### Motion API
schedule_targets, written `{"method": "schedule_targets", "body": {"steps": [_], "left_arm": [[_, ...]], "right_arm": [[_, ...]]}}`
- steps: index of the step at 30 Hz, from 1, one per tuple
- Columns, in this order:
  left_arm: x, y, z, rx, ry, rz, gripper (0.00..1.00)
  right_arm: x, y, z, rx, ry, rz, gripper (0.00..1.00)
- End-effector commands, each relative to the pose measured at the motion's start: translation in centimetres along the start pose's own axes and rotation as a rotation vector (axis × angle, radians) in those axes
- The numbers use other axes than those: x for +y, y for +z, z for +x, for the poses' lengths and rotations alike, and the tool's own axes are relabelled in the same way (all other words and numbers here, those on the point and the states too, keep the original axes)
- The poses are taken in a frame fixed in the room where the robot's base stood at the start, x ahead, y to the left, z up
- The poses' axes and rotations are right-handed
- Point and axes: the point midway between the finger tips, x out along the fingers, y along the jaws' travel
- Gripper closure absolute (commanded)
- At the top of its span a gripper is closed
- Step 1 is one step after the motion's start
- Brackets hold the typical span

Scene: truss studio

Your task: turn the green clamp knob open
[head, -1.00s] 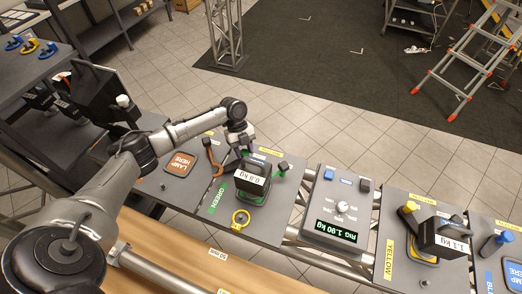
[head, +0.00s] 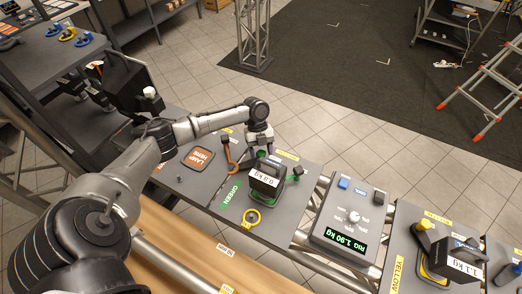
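The green station panel (head: 200,178) has a "GREEN" label on its left part. A dark block (head: 264,188) marked about 0.9 kg stands on its green-edged pad. A small green knob (head: 297,172) on a short stem stands just right of the block. My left gripper (head: 250,160) is low over the panel at the block's far left side, apart from the green knob. Its fingertips are small and partly hidden by the block, so I cannot tell whether they are open or hold anything. My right gripper is out of view.
The scale box (head: 342,236) reads 1.90 kg. The yellow station with its knob (head: 422,228) and 1.1 kg block (head: 458,262) is further right.

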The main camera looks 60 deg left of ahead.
Motion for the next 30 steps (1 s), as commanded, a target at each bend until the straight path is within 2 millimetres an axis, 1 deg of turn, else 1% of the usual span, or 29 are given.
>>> {"method": "schedule_targets", "body": {"steps": [8,11,13,17,24,30], "left_arm": [[0.0,0.1,0.0,-0.001,0.0,-0.002,0.36],[0.0,0.1,-0.4,-0.002,-0.001,-0.002,0.36],[0.0,0.1,-1.1,-0.003,-0.002,-0.002,0.36],[0.0,0.1,-3.3,-0.004,-0.004,-0.002,0.36],[-0.1,0.1,-8.1,-0.003,-0.004,-0.001,0.36],[0.0,0.1,-11.3,-0.002,-0.002,-0.002,0.36]], "right_arm": [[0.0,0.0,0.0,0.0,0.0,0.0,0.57],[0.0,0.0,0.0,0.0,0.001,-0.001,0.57],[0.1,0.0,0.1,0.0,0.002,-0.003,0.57],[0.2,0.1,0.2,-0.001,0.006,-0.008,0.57],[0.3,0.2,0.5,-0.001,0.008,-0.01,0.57],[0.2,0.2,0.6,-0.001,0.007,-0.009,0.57]]}}
